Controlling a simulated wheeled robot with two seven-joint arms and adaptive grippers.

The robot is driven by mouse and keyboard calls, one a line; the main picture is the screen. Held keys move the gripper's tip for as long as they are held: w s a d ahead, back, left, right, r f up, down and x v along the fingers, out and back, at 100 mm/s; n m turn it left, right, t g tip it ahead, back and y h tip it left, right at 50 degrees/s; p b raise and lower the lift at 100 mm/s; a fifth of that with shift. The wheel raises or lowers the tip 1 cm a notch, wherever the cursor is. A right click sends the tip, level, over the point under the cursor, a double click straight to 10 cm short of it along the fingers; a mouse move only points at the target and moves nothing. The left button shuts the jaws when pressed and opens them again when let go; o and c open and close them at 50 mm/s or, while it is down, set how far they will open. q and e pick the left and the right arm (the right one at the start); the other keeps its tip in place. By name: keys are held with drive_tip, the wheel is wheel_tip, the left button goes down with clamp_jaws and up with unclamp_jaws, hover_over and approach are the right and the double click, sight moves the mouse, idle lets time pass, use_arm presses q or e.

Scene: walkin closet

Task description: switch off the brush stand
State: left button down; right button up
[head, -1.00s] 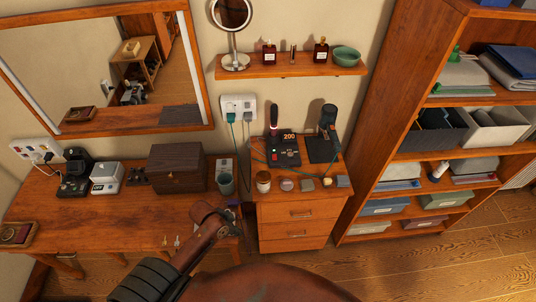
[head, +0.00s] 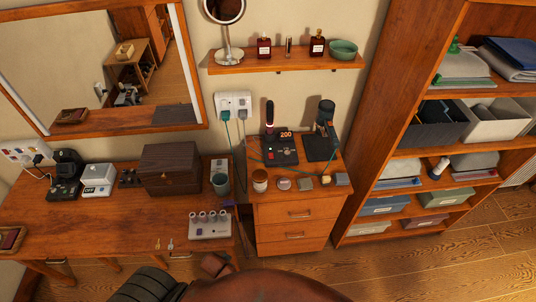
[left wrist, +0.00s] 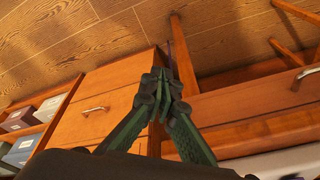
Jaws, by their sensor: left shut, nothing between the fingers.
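The brush stand (head: 281,152) is a black base on top of the small drawer cabinet (head: 292,212). Its display glows "200", with a red button on the base's left front. A dark brush (head: 270,114) stands upright at its back. My left gripper (left wrist: 161,80) shows in the left wrist view, shut and empty. It is in front of the wooden drawer fronts, apart from the brush stand, which that view does not show. In the head view only part of my left arm shows at the bottom; its fingers are hidden. My right gripper is not in view.
A black stand with a teal-handled device (head: 323,140) is right of the brush stand. Jars (head: 260,181) and small items line the cabinet's front edge. A wall outlet (head: 234,104) has cords plugged in. A white roller holder (head: 210,227) sits on the desk at left.

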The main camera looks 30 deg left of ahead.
use_arm(q)
drive_tip(key=s+f+g+b, duration=0.1)
drive_tip(key=s+f+b, duration=0.3)
drive_tip(key=f, duration=0.8)
drive_tip(key=s+f+b, duration=0.1)
drive_tip(key=s+f, duration=0.4)
drive_tip(key=f, duration=0.6)
drive_tip(key=s+f+b, duration=0.3)
drive_tip(key=s+f, duration=0.9)
drive_tip(key=s, duration=0.1)
drive_tip(key=shift+s+d+f+m+g, duration=0.15)
drive_tip(key=shift+s+d+m+g, duration=0.1)
drive_tip(key=shift+m+g, duration=0.15)
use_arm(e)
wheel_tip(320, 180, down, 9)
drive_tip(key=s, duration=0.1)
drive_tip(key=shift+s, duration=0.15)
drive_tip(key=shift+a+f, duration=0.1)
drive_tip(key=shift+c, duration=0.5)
